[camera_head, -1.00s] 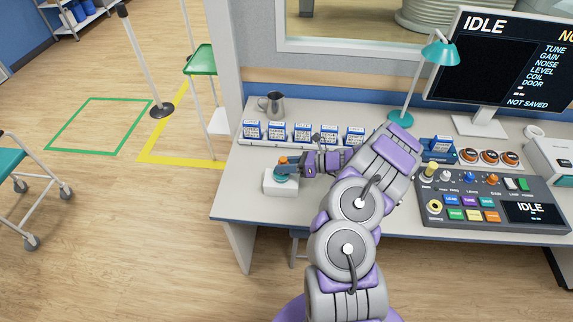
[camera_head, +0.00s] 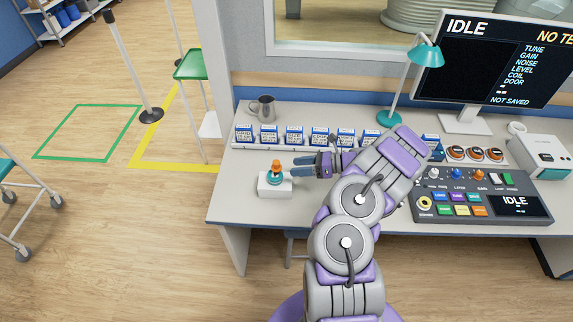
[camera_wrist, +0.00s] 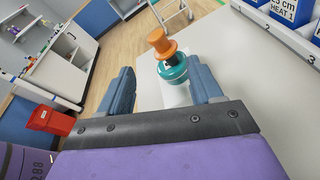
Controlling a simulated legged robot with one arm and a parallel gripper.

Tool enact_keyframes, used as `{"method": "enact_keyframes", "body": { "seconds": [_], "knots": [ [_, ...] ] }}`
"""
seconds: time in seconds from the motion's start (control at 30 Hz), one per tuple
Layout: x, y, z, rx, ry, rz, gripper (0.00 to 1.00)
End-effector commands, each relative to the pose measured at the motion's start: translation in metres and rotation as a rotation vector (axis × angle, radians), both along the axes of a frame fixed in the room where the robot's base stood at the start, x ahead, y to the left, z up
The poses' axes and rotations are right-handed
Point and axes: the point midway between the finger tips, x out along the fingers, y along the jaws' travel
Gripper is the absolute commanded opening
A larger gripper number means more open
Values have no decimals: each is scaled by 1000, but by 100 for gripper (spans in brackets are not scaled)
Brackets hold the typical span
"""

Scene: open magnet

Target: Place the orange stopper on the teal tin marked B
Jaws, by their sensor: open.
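The orange stopper (camera_head: 276,164) stands upright on top of a teal tin (camera_head: 275,179) on a white block (camera_head: 275,190) near the desk's left end. The wrist view also shows the orange stopper (camera_wrist: 162,43) on the teal tin (camera_wrist: 172,72). The tin has a small label whose letter I cannot read. My gripper (camera_head: 297,167) is open and empty, just right of the stopper. In the wrist view, the blue fingers of my gripper (camera_wrist: 162,82) are spread wide, with the tin beyond and between them, apart from both.
A row of blue-and-white boxes (camera_head: 295,136) stands along the desk behind my gripper. A grey mug (camera_head: 264,107) and a teal lamp (camera_head: 389,117) are farther back. A control console (camera_head: 480,198) lies to the right. The desk left of the white block is clear.

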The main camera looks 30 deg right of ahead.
Motion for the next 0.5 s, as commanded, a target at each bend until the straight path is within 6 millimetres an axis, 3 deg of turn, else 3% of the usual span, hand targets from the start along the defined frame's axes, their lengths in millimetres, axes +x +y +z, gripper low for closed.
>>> {"method": "enact_keyframes", "body": {
  "seconds": [0.13, 0.3, 0.4, 0.5],
  "knots": [
    [-12, -21, 5, 0, 1, -2, 65],
    [-18, -28, 9, -2, -4, 5, 65],
    [-13, -15, 22, -16, -29, 48, 65],
    [-4, 19, 50, -51, -87, 144, 65]
  ]
}}
